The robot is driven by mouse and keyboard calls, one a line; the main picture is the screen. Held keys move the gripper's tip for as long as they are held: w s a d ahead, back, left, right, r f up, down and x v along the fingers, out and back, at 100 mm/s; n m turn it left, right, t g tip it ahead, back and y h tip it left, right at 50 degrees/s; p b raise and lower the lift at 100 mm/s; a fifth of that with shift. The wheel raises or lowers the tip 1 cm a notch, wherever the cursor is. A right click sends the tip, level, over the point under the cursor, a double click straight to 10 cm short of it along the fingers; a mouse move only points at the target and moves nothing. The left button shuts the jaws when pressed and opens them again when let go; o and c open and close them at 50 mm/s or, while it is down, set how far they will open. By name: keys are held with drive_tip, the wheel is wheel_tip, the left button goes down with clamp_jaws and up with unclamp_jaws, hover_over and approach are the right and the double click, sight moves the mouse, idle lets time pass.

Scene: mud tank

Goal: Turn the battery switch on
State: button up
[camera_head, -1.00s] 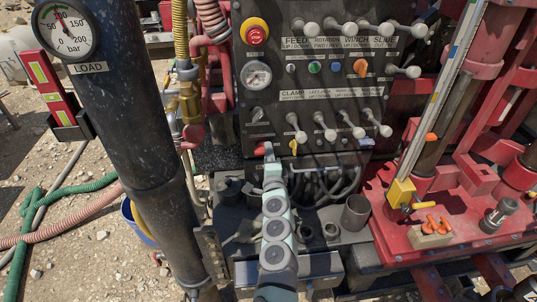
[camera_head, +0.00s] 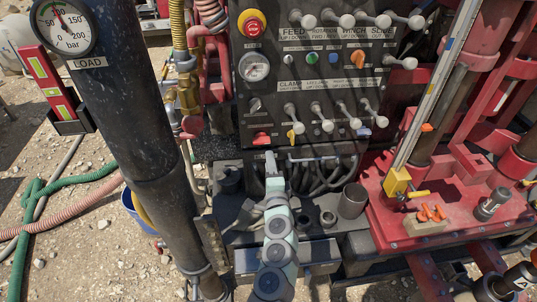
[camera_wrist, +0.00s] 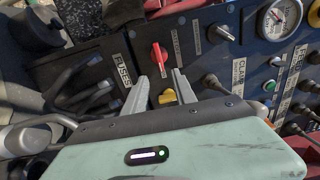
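On the dark control panel, a red rotary switch handle (camera_wrist: 159,57) stands below the gauges; it also shows in the head view (camera_head: 261,138). I take it for the battery switch, but its label is too small to read. A yellow handle (camera_wrist: 167,97) is close by and shows in the head view (camera_head: 292,135). My gripper (camera_wrist: 160,74) is open and empty in the wrist view. Its fingers point at the panel, with the yellow handle seen between them and the red handle just beyond the tips. In the head view my gripper (camera_head: 270,156) is just below the red handle.
Several grey levers (camera_head: 316,108) stick out right of the red handle. A red emergency button (camera_head: 251,22) and a gauge (camera_head: 254,66) sit above. Black cables (camera_wrist: 85,90) and a FUSES label (camera_wrist: 123,70) are nearby. A red steel platform (camera_head: 452,222) stands at right.

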drive_tip(key=shift+s+d, duration=0.1)
drive_tip(key=shift+s, duration=0.85)
